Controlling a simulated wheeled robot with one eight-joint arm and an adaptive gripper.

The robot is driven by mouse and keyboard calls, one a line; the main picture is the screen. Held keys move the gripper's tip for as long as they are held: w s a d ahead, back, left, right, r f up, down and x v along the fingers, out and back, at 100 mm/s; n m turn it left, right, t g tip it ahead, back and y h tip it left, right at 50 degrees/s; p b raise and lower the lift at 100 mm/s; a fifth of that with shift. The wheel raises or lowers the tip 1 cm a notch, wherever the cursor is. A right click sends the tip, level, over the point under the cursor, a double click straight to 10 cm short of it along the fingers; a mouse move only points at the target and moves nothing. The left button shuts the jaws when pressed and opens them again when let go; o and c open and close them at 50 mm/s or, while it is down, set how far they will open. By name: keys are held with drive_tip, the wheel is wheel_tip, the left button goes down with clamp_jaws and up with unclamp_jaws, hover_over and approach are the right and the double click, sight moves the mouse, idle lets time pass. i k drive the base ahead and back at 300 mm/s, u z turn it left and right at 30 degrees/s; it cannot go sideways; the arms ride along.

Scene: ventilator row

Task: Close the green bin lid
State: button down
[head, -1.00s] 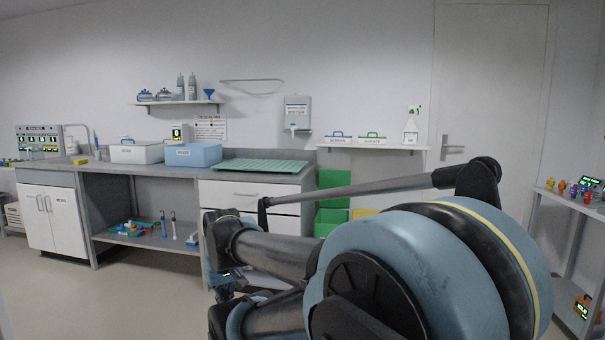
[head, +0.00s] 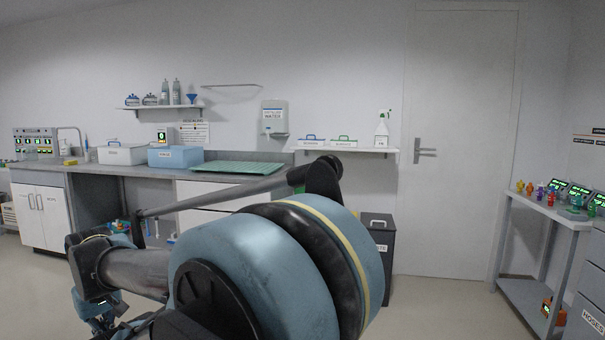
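Only a small sliver of the green bin (head: 299,188) shows in the head view, just above my arm and right of the counter's end. It appears to be part of the raised lid. The bin's body is hidden behind my large blue-grey arm joint. My arm fills the lower middle and left of the view. I cannot make out my gripper's fingers, nor where they are relative to the bin.
A dark lidded bin (head: 378,255) stands on the floor right of my arm. The counter (head: 125,168) runs along the left wall. A wall shelf (head: 345,149) hangs above the bins. Open floor lies before the door (head: 462,190), left of the right-hand rack (head: 540,207).

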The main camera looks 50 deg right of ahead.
sight(301, 190)
drive_tip(key=z, duration=0.15)
drive_tip(key=i, duration=1.1)
drive_tip(key=z, duration=0.55)
drive_tip(key=i, duration=1.25)
drive_tip(key=z, duration=1.4)
drive_tip(key=i, duration=0.95)
drive_tip(key=z, duration=0.6)
